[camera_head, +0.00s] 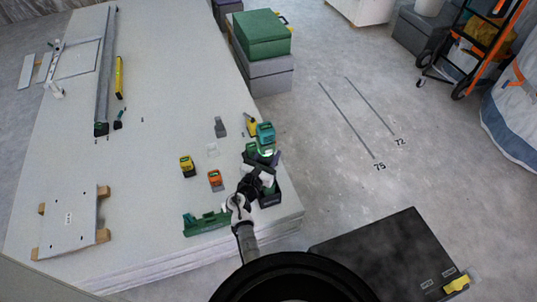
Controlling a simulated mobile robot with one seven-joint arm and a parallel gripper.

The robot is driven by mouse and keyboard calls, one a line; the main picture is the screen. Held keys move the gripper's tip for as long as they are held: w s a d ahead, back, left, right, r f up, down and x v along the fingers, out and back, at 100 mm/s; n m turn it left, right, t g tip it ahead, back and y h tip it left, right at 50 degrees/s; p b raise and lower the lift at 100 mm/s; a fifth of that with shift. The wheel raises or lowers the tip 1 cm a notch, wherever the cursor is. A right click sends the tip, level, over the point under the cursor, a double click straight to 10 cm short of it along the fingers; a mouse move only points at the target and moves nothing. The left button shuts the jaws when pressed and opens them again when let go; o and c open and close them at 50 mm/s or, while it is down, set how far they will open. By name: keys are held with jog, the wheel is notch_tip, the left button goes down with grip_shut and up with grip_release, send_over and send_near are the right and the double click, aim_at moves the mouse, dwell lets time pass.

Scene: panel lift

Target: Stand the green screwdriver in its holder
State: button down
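My gripper (263,174) is at the near right part of the panel stack, over a dark open box. Its fingers are small and overlap the things around the box, so I cannot tell whether they are open, shut or holding something. Green parts show right by the gripper, but I cannot tell whether one is the green screwdriver. A green rack-like piece (205,222) lies near the front edge, left of my arm; it may be the holder. A small dark tool with a teal end (118,121) lies at the far left.
The dark box (270,198) stands near the right edge of the panel stack (150,180). Yellow (187,166), orange (215,179) and teal (265,131) tools stand nearby. A board on wooden blocks (69,220) lies left. The middle left surface is clear.

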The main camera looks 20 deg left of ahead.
jog(key=shift+f+b, duration=1.05)
jog(key=shift+b, duration=0.05)
dwell(0.8)
jog(key=c, duration=0.8)
grip_release()
jog(key=shift+o, duration=1)
jog(key=shift+f, duration=0.25)
jog(key=o, duration=0.6)
jog(key=shift+r, duration=0.1)
jog(key=shift+s, duration=0.15)
jog(key=shift+p+v, duration=0.45)
jog(key=shift+v, duration=0.95)
jog(key=shift+r, duration=0.1)
jog(key=p+v, duration=0.2)
jog(key=v, duration=0.7)
jog(key=shift+r, duration=0.35)
